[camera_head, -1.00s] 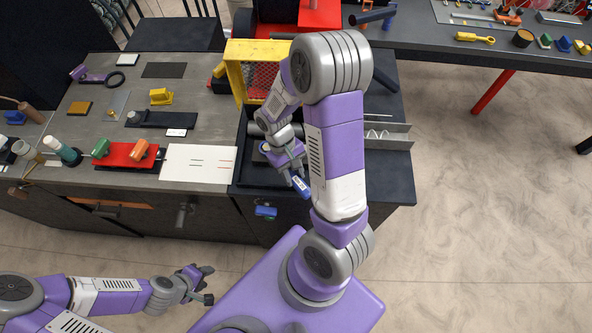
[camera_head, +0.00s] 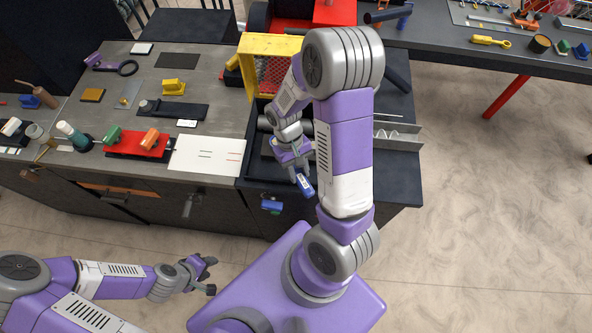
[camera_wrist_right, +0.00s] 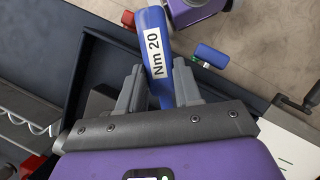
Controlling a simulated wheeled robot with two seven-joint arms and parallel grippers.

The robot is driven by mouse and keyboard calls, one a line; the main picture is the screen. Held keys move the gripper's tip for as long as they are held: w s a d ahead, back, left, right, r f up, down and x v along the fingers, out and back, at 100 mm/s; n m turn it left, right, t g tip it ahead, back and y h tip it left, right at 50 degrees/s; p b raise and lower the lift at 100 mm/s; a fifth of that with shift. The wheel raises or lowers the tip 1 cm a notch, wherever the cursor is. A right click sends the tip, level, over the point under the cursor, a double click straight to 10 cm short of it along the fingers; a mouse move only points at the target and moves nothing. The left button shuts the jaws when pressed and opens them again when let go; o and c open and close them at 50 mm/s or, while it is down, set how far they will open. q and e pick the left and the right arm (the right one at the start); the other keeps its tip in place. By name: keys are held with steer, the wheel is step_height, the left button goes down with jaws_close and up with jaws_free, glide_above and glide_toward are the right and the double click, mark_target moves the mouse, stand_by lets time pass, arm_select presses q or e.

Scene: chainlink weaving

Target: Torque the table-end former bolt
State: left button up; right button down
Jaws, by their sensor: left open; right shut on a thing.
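My right gripper (camera_head: 299,168) is shut on a blue torque wrench (camera_head: 305,185) over the dark right end of the bench. In the right wrist view the wrench (camera_wrist_right: 154,50), labelled "Nm 20", sits between the two fingers (camera_wrist_right: 160,92) and extends away from the palm. My left gripper (camera_head: 203,275) is open and empty, low over the floor in front of the bench. I cannot make out the former bolt; my right arm covers part of that area.
A yellow mesh guard (camera_head: 250,47) stands behind the right arm. A red tray (camera_head: 138,145) and white sheet (camera_head: 208,156) lie on the bench. A blue block (camera_head: 271,206) sticks out at the bench front. Another table (camera_head: 450,46) stands at back right. The floor at right is clear.

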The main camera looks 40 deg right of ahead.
steer(key=shift+d, duration=0.3)
steer(key=shift+r+p, duration=2.85)
steer(key=shift+r, duration=0.6)
steer(key=shift+f, duration=0.1)
